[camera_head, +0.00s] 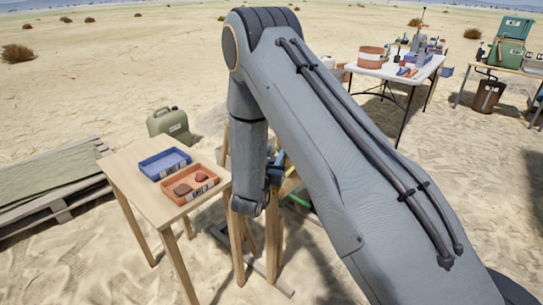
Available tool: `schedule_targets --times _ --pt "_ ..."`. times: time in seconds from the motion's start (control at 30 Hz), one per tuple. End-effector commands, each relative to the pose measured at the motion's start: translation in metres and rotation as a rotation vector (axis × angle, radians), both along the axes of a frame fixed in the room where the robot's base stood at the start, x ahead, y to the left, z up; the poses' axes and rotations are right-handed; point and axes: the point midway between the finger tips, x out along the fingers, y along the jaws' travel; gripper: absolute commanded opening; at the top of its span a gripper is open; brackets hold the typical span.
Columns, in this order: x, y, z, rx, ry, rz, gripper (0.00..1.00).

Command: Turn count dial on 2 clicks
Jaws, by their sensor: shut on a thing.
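The count dial cannot be made out; my arm covers much of the wooden stand (238,244) in the middle of the view. My arm reaches over from the right and bends down in front of that stand. My gripper (275,173) shows only as a small dark part beside the arm's lower end, at the stand. Its fingertips are hidden. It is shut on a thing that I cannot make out.
A wooden table (133,184) left of the stand bears a blue tray (150,174) and an orange tray (181,198) with brown pieces. A green jerrycan (171,126) stands behind it. Pallets (50,185) lie at left. A white table (398,72) stands at back right.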

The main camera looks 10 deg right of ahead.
Motion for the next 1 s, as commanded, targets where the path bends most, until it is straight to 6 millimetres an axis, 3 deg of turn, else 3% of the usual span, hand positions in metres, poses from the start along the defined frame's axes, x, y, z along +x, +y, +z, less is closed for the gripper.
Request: schedule_targets --times 0.5,1.0 --pt "-0.010 -0.011 -0.001 0.002 -0.004 -0.448 0.10" --pt "-0.017 -0.016 0.000 -0.001 -0.002 -0.637 0.10"
